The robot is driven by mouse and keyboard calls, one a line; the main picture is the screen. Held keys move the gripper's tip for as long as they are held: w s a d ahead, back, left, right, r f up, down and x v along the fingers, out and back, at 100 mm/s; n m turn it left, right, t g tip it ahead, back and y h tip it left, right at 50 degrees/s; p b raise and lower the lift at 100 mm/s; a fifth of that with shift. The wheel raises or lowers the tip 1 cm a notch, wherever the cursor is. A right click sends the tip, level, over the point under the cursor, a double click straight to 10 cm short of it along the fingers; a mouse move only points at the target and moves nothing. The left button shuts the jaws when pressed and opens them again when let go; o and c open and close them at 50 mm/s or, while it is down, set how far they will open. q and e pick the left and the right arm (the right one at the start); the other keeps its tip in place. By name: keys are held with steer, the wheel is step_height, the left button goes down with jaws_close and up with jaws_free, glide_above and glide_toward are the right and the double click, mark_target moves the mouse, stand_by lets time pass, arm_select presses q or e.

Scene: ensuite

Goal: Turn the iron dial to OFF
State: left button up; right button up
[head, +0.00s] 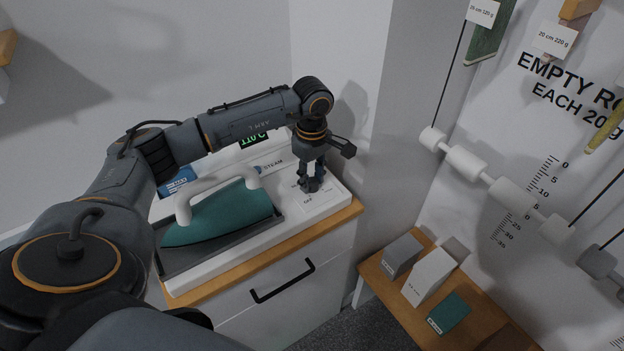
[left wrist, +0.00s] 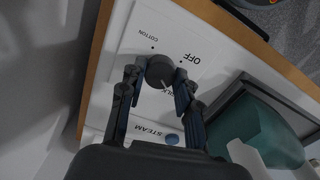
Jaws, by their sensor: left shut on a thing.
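The dial (left wrist: 160,69) is a dark round knob on a white plate at the right end of the iron station (head: 325,200). In the left wrist view, OFF (left wrist: 190,59) and COTTON (left wrist: 160,34) are printed around it, and a partly hidden label reads like SILK. A thin pale mark on the knob appears to point toward that hidden label, not OFF. My left gripper (head: 312,180) points down over the dial, its fingers shut on the knob from both sides; they also show in the left wrist view (left wrist: 158,76). My right gripper is out of view.
A teal iron (head: 222,215) with a white handle rests on a grey plate left of the dial. A green display (head: 253,139) reads about 110 °C behind it. The station sits on a drawer cabinet (head: 285,290); a wooden shelf (head: 385,290) with blocks stands right.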

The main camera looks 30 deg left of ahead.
arm_select(q)
steer(key=n+b, duration=0.1)
steer(key=n, duration=0.2)
steer(key=shift+f+n+b, duration=0.15)
steer(key=shift+n+b, duration=0.25)
steer(key=n+b, duration=0.1)
steer(key=n, duration=0.3)
steer(key=shift+b, duration=0.35)
steer(key=n+b, duration=0.1)
steer(key=n, duration=0.3)
steer(key=shift+n, duration=2)
steer(key=shift+b, duration=0.3)
steer(key=o, duration=1.2)
steer(key=shift+c, duration=0.2)
